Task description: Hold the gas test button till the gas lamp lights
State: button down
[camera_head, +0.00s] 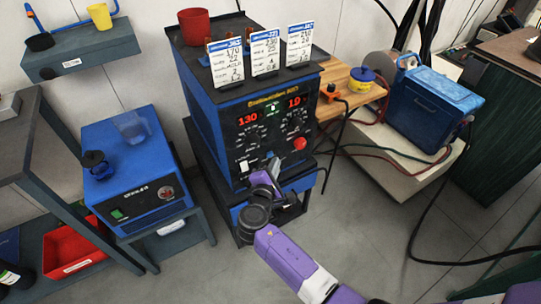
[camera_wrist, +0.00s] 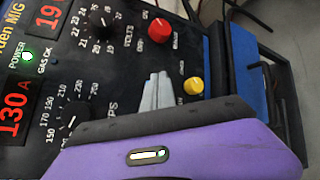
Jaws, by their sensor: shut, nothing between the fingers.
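The blue and black welding machine (camera_head: 245,105) stands in the middle of the head view, with its control panel facing me. In the wrist view, a yellow button (camera_wrist: 194,86) and a larger red button (camera_wrist: 159,27) stand out from the panel. Their small labels are too blurred to read surely. The GAS OK lamp (camera_wrist: 54,67) looks dark; the POWER lamp (camera_wrist: 27,56) glows green. My gripper (camera_wrist: 158,80) is shut and empty in front of the panel, beside the yellow button and apparently apart from it. In the head view, my gripper (camera_head: 274,166) covers the panel's lower part.
Dials (camera_wrist: 103,26) and red number displays (camera_wrist: 13,115) sit near my fingers. Three cards (camera_head: 265,52) and a red cup (camera_head: 194,26) stand on the machine. A blue unit (camera_head: 135,165) is at left, a blue cooler-like box (camera_head: 432,103) at right. Cables cross the right-hand floor.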

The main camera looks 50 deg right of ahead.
jog(key=shift+w+d, duration=0.1)
jog(key=shift+w, duration=0.1)
jog(key=shift+w, duration=0.2)
jog(key=shift+w+d, duration=0.15)
jog(key=shift+w, duration=0.3)
dwell(2.6)
jog(key=shift+s, duration=0.1)
jog(key=shift+s+a, duration=0.25)
jog(key=shift+s, duration=0.5)
jog(key=shift+s+a+p, duration=0.25)
jog(key=shift+s+p, duration=0.15)
jog(key=shift+s, duration=0.4)
jog(key=shift+s+a+p, duration=0.2)
jog(key=shift+s+p, duration=0.2)
jog(key=shift+s, duration=0.45)
jog(key=shift+s+a+p, duration=0.25)
jog(key=shift+s+p, duration=0.15)
jog(key=shift+s, duration=0.4)
